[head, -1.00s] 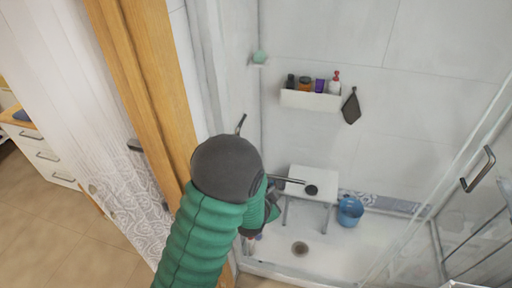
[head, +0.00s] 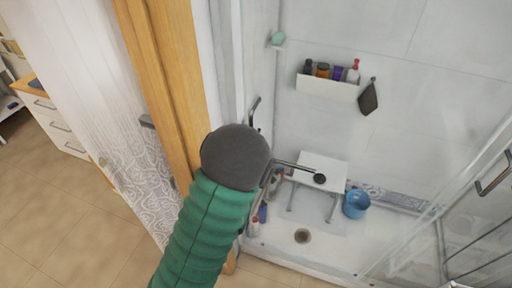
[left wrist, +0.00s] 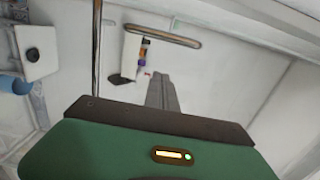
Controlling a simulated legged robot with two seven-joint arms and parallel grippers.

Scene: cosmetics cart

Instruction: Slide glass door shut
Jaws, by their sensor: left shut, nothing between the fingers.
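The shower's clear glass shows as a panel on the right of the head view, with a dark bar handle (head: 493,173). A second dark curved handle (head: 254,108) is at the left edge of the shower opening, just beyond my left arm. In the left wrist view, a metal bar handle (left wrist: 162,36) lies ahead of my left gripper (left wrist: 160,76), whose grey fingers are shut and empty. The fingertips appear apart from that bar. In the head view my forearm hides most of the left gripper. My right gripper is in neither view.
The shower holds a white stool (head: 322,170), a blue bucket (head: 356,203) and bottles on the floor. A white wall shelf (head: 327,87) carries several bottles. A wooden post (head: 163,85) and a white curtain (head: 75,90) stand left of my arm.

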